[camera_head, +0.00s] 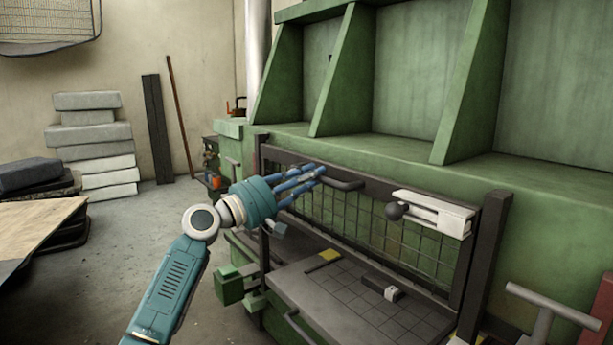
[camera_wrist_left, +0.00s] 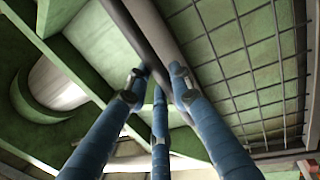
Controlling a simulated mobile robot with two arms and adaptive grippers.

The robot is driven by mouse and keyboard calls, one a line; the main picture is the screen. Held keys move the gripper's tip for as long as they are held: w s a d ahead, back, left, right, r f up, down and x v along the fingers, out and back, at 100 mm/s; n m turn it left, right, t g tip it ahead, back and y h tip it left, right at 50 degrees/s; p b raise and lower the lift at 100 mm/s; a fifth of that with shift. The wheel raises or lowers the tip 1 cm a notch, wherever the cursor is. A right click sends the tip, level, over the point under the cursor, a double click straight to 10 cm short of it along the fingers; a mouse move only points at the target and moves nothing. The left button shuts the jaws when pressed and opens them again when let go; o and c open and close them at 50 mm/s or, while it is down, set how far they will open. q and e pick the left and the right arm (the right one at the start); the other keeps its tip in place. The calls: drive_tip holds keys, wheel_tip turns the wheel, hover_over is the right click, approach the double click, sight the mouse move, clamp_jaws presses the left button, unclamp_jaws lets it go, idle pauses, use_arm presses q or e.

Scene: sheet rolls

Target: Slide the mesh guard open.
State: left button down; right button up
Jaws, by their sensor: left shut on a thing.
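The mesh guard (camera_head: 350,216) is a dark-framed wire grid across the front of the green machine, above a grey gridded bed. Its dark bar handle (camera_head: 345,184) sticks out from the top rail. My left gripper (camera_head: 318,172), with blue fingers, is shut on the left part of this handle, which hides the grip point. In the left wrist view the fingers (camera_wrist_left: 158,85) close around a dark bar (camera_wrist_left: 140,35), with the wire mesh (camera_wrist_left: 250,65) to the right. My right gripper is not in view.
A white latch block (camera_head: 440,213) with a dark ball knob (camera_head: 394,211) sits at the guard's right. A small white-and-black block (camera_head: 390,293) and a yellow piece (camera_head: 329,256) lie on the bed (camera_head: 340,290). Green partitions (camera_head: 335,70) rise behind. Grey slabs (camera_head: 95,150) are stacked at left.

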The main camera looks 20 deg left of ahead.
use_arm(q)
drive_tip(key=shift+w+d+f, duration=0.1)
drive_tip(key=shift+w+f, duration=0.05)
drive_tip(key=shift+f, duration=0.15)
drive_tip(key=c, duration=1.9)
unclamp_jaws()
drive_tip(key=o, duration=0.3)
drive_tip(key=shift+w+d+f, duration=0.2)
drive_tip(key=shift+w+d, duration=0.05)
drive_tip(key=shift+o, duration=0.2)
drive_tip(key=shift+w+d+f, duration=0.15)
drive_tip(key=shift+w+f, duration=0.05)
drive_tip(key=shift+w, duration=0.05)
drive_tip(key=shift+r, duration=0.1)
drive_tip(key=shift+s+r, duration=0.1)
drive_tip(key=shift+s, duration=0.05)
drive_tip(key=shift+s+a, duration=0.2)
drive_tip(key=shift+a, duration=0.1)
drive_tip(key=v, duration=1.1)
drive_tip(key=shift+s, duration=0.15)
